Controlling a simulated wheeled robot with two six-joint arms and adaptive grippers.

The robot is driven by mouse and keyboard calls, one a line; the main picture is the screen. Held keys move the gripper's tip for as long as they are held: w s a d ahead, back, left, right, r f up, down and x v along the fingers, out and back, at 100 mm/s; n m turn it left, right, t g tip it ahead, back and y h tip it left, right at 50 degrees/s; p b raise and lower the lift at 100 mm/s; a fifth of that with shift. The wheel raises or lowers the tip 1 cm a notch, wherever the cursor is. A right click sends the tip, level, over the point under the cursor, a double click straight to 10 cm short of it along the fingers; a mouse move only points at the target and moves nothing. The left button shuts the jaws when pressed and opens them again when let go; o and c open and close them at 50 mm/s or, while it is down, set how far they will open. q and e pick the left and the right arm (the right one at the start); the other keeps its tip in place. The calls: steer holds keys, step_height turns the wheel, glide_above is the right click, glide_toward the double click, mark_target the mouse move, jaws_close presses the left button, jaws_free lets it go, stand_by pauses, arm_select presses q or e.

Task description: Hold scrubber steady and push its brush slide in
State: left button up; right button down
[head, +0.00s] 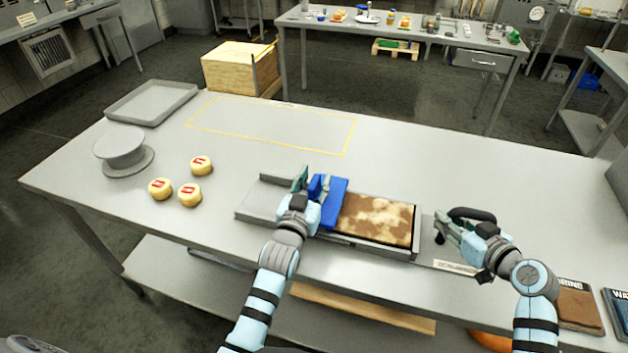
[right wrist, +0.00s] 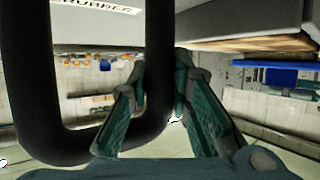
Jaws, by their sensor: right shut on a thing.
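The scrubber is a long grey open-topped tray (head: 262,208) on the table, with a black loop handle (head: 474,213) at its right end. Its blue brush slide (head: 334,202) stands left of the middle, against a mottled brown and cream slab (head: 376,218) that fills the right part. My left gripper (head: 301,184) is at the left side of the slide, close to or touching it; its finger gap is unclear. My right gripper (head: 444,230) is shut on the black handle, whose bar also runs between the fingers in the right wrist view (right wrist: 158,95).
Several small yellow cheese wheels (head: 189,195) with red labels lie on the left. Behind them are a grey round stand (head: 121,150) and an empty grey tray (head: 152,102). A yellow-outlined area (head: 270,125) at the back is clear. Labelled brown and dark panels (head: 580,308) lie at the front right.

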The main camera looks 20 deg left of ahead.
arm_select(q)
step_height(320, 180, up, 10)
steer(key=shift+r, duration=0.1)
steer(key=shift+c, duration=0.2)
steer(key=c, duration=0.3)
steer(key=f+h, duration=0.1)
steer(key=s+f+h, duration=0.1)
steer(key=shift+s+f+n, duration=0.2)
steer(key=shift+f+n, duration=0.15)
steer(key=shift+n, duration=0.05)
jaws_close()
steer(key=s+a+f+n+h, duration=0.2)
steer(key=s+a+f+n, duration=0.7)
steer(key=n, duration=0.5)
steer(key=w+d, duration=0.4)
steer(key=w, duration=0.4)
steer(key=shift+w+d+r, duration=0.2)
steer(key=shift+d+r, duration=0.15)
steer(key=shift+d, duration=0.05)
